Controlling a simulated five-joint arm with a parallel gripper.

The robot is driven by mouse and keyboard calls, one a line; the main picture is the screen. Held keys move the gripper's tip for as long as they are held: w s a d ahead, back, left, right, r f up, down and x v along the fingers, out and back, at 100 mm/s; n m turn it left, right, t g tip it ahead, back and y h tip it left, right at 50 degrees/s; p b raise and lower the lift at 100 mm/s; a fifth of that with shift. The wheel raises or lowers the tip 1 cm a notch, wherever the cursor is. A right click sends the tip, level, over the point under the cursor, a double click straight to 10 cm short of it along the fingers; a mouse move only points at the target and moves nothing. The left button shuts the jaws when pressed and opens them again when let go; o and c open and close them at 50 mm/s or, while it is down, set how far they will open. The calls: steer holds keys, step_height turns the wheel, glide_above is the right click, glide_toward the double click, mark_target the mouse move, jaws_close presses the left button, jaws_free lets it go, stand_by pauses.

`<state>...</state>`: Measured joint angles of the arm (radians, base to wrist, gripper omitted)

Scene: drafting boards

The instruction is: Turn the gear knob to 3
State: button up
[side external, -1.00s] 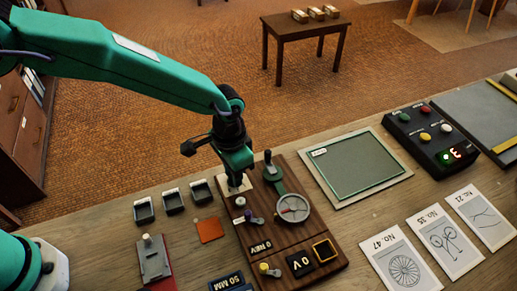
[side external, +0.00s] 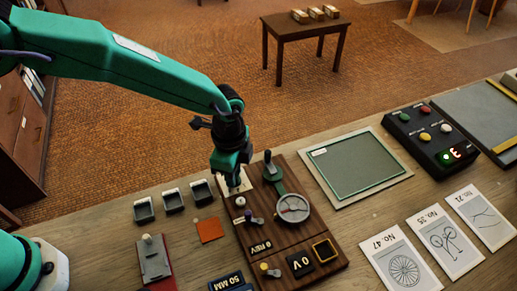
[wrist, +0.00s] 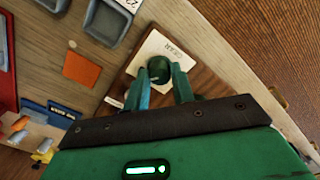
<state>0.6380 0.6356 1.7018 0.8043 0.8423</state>
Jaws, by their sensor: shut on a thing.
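The gear knob (wrist: 160,69) is a dark green round knob on a cream plate (wrist: 150,47) marked with small lettering, in the wrist view. My gripper (wrist: 163,80) is shut on the knob, with one teal finger on either side of it. In the side view my gripper (side external: 233,184) points down at the far left corner of the brown wooden panel (side external: 283,240). There the knob is mostly hidden by my fingers, and part of the cream plate (side external: 246,183) shows. I cannot read the knob's setting.
The panel also carries a round dial (side external: 292,208), a green lever (side external: 272,172) and small knobs close to my gripper. Small grey trays (side external: 173,201) and an orange square (side external: 209,229) lie to the left. A button box (side external: 432,136) at right shows a lit 3.

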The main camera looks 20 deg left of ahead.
steer(key=shift+r+m, duration=0.1)
steer(key=shift+m, duration=0.4)
steer(key=o, duration=1)
steer(key=shift+r, duration=3.9)
